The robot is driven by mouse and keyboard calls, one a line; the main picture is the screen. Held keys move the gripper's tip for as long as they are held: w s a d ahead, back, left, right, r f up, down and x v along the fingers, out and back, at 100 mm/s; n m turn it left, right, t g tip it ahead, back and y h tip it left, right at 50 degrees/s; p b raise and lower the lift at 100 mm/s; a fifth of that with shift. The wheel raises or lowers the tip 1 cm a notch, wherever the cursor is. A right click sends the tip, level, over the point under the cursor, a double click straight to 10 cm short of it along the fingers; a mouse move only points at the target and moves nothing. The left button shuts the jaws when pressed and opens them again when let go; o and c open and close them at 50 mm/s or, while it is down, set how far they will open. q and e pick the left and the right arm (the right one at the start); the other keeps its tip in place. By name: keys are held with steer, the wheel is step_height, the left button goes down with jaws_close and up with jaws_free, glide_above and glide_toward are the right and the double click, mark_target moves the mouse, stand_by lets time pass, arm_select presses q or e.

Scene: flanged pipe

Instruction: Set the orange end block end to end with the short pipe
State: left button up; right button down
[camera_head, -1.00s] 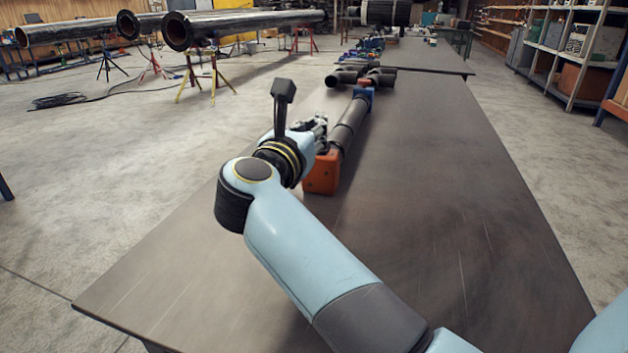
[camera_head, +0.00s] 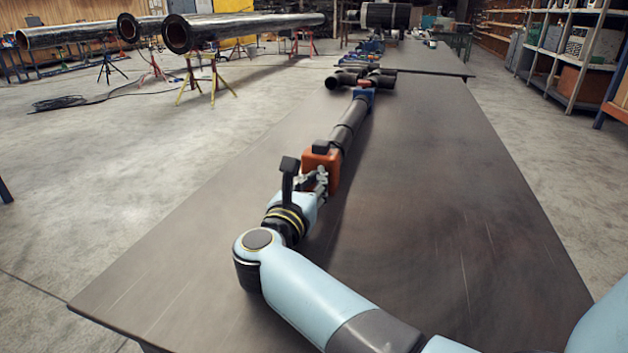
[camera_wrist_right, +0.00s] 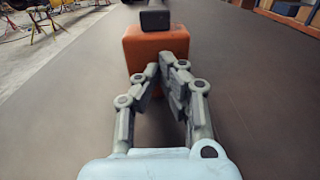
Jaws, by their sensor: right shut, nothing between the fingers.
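The orange end block (camera_head: 333,168), with a black piece on top, stands on the table at the near end of a line of dark pipe. The short pipe (camera_head: 350,122) runs from behind it to a blue block (camera_head: 364,93). Block and pipe look lined up; I cannot tell whether they touch. My right gripper (camera_head: 320,182) is at the block's near side. In the right wrist view its fingers (camera_wrist_right: 166,82) are close together in front of the orange block (camera_wrist_right: 135,48), holding nothing. The block hides the pipe there. My left gripper is not in view.
Dark pipe fittings (camera_head: 360,77) lie beyond the blue block. The table (camera_head: 440,210) is clear on both sides of the pipe line. Large pipes on stands (camera_head: 240,30) are off to the left; shelves (camera_head: 565,50) stand at the right.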

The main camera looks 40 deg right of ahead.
steer(key=shift+w+d+f+b, duration=0.1)
steer(key=shift+w+d+b, duration=0.25)
steer(key=shift+d+b, duration=0.3)
steer(key=shift+d, duration=0.1)
step_height(320, 180, up, 10)
stand_by(0.4)
